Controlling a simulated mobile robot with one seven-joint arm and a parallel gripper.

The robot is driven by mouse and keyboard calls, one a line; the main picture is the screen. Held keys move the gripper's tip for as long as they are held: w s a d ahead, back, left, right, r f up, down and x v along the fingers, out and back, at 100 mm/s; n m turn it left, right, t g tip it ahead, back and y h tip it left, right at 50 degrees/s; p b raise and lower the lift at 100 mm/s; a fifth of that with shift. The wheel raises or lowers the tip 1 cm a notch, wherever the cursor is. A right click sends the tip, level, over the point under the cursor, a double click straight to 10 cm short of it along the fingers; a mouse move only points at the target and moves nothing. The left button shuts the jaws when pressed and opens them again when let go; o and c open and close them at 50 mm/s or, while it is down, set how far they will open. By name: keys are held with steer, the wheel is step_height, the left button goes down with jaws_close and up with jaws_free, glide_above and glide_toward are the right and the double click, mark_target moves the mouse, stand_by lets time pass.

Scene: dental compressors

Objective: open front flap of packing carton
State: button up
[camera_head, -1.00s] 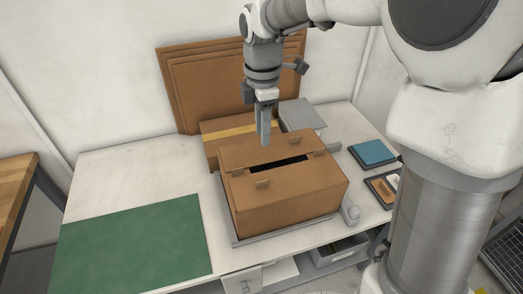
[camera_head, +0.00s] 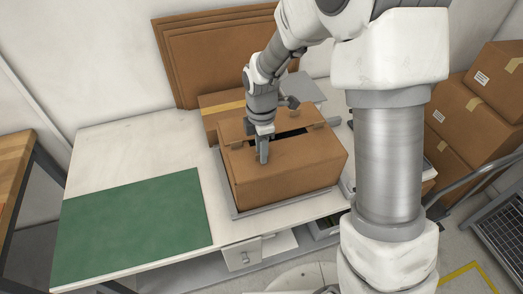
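The brown packing carton (camera_head: 292,172) sits on a grey tray frame (camera_head: 290,203) on the white workbench. Its top flaps are nearly closed, with a dark gap between them. Small tabs stand on the flaps; one back tab (camera_head: 320,121) shows at the right. My gripper (camera_head: 262,160) points down at the left part of the carton's front flap, where a tab showed earlier. Its fingers look close together and hide that tab. I cannot tell whether they touch or hold it.
A green mat (camera_head: 130,225) covers the bench's left front. A taped carton (camera_head: 222,104) and leaning flat cardboard sheets (camera_head: 205,55) stand behind. Stacked boxes (camera_head: 475,120) are at the right. My arm hides the bench's right end.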

steer(key=shift+f, duration=0.3)
jaws_close()
stand_by(1.3)
